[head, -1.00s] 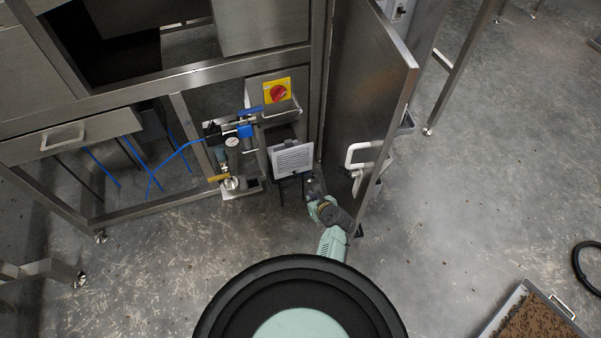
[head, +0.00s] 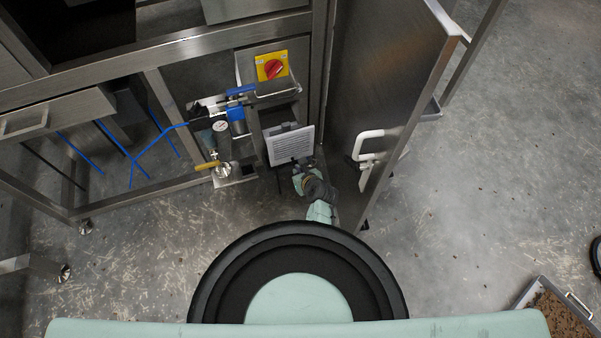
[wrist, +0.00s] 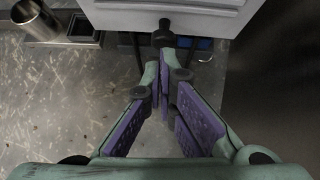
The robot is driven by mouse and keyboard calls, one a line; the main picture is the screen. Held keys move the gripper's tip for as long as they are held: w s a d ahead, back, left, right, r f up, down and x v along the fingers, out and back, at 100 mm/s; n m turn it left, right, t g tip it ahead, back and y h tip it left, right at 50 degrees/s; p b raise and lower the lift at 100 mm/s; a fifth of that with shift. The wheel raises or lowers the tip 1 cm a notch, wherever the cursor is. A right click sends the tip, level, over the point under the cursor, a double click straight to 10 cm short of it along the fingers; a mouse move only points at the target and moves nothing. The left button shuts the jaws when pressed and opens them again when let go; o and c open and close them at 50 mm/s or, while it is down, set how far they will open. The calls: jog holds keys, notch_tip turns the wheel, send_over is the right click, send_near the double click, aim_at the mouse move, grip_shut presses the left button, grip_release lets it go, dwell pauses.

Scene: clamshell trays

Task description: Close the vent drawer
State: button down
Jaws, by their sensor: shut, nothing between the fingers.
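The vent drawer (head: 291,146) has a pale louvred front and sits low in the open steel cabinet, below the red and yellow switch. Its front appears to stand out from the cabinet, but how far is hard to tell. In the wrist view the lower part of the pale front (wrist: 215,14) fills the top, with a black knob (wrist: 163,34) at its lower edge. My gripper (wrist: 167,68) is shut and empty, its fingertips just below the knob. Contact cannot be made out. In the head view my gripper (head: 301,166) is at the drawer's lower right edge.
An open steel door (head: 385,85) with a white handle (head: 366,146) stands close on the right. A pressure gauge (head: 220,126), valves and blue tubes are on the left. A tray (head: 525,291) of brown bits lies at lower right. Open floor is in front.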

dwell(0.3)
jog(key=w+a, duration=0.1)
jog(key=w, duration=0.3)
jog(key=w+a, duration=0.1)
jog(key=w, duration=0.2)
jog(key=w+a, duration=0.1)
jog(key=w, duration=0.3)
jog(key=shift+w+a, duration=0.3)
jog(key=shift+a, duration=0.05)
jog(key=shift+w+a+r, duration=0.1)
jog(key=shift+w+r, duration=0.05)
jog(key=shift+w, duration=0.2)
